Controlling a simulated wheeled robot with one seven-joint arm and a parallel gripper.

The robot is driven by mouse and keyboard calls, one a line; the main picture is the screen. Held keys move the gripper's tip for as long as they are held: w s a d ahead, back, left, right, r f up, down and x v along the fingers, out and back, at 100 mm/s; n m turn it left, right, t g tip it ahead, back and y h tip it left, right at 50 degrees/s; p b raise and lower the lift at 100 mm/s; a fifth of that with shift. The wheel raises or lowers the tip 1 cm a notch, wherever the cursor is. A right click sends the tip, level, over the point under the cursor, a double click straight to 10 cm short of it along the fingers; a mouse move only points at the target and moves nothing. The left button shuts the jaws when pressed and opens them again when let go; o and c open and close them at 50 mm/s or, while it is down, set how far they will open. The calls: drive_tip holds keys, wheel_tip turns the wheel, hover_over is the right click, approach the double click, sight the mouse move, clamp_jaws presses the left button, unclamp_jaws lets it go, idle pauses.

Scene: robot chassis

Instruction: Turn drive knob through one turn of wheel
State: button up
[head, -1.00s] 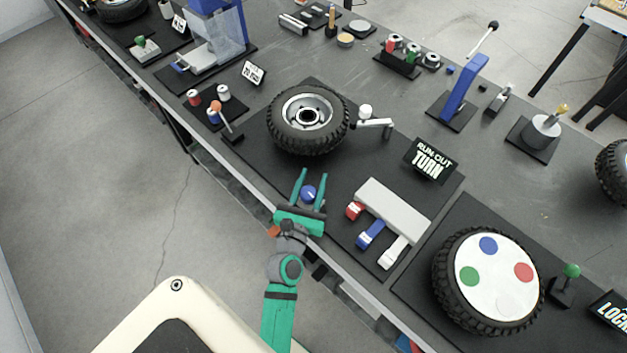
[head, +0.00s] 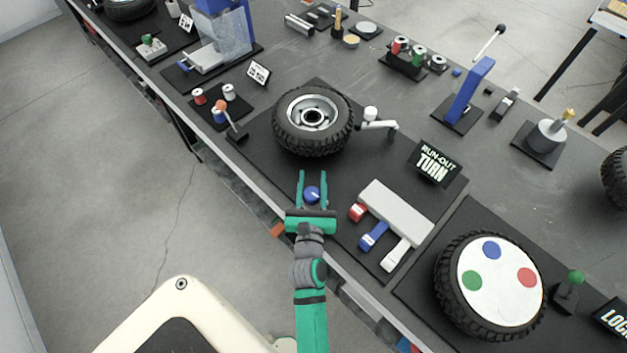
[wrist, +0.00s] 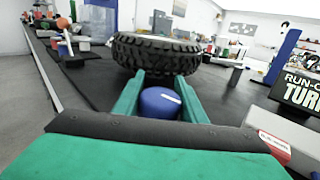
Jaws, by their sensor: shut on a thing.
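The blue drive knob (head: 312,194) stands on the black base plate, in front of the wheel. My gripper (head: 313,175) is shut on it, one green finger on each side. In the wrist view, the blue knob (wrist: 160,103) sits between the fingers, its lower part hidden. The black-tyred wheel (head: 294,136) with a grey rim lies flat behind the knob. A white arm with a round tip (head: 370,114) stands at its right edge. A black sign reading RUN-OUT TURN (head: 434,163) stands to the right.
A light grey block (head: 397,208) with red, blue and white levers is close to the right of my gripper. A second wheel with a coloured-dot disc (head: 500,283) lies farther right.

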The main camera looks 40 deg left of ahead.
sight(304, 195)
drive_tip(key=shift+s+a+f+n+g+y, duration=0.15)
drive_tip(key=shift+s+n+g+y, duration=0.1)
drive_tip(key=shift+n+g+y, duration=0.85)
drive_tip(key=shift+s+a+n+g+y, duration=0.25)
drive_tip(key=shift+n+g+y, duration=0.55)
drive_tip(key=shift+g, duration=0.5)
drive_tip(key=shift+s+a+f+n+g+y, duration=0.1)
drive_tip(key=shift+s+n+g+y, duration=0.2)
drive_tip(key=shift+n+g+y, duration=0.8)
drive_tip(key=o, duration=1)
drive_tip(key=shift+r, duration=0.15)
